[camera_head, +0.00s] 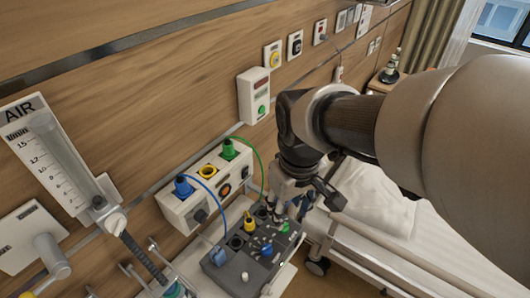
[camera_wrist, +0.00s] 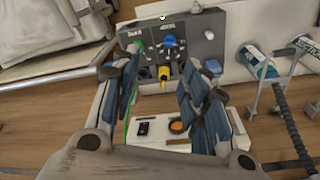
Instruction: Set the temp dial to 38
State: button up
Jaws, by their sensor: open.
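A dark grey control unit (camera_head: 246,268) sits at the lower middle of the head view; it also shows at the top of the wrist view (camera_wrist: 190,25). It bears a blue knob (camera_head: 267,249) with white marks around it, seen in the wrist view too (camera_wrist: 170,41). In the head view my gripper (camera_head: 283,208) hangs over the unit's far right part, apart from the blue knob as far as I can see.
A yellow plug (camera_head: 249,223) is in the unit. A bed (camera_head: 400,240) with rails is at right. A flowmeter (camera_head: 62,170) is at left.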

aim_at(267, 247)
jog(key=shift+o, duration=0.2)
jog(key=w+a+f+n+g, duration=0.1)
jog(key=w+a+f, duration=0.2)
jog(key=a+f, duration=0.1)
jog(key=shift+a+f+n, duration=0.2)
jog(key=shift+f+n, duration=0.2)
jog(key=shift+f, duration=0.1)
notch_tip(267, 247, down, 17)
jog(key=b, duration=0.5)
jog(key=shift+f+b, duration=0.2)
jog(key=shift+b, duration=0.15)
jog(key=shift+c, duration=0.3)
jog(key=c, duration=1)
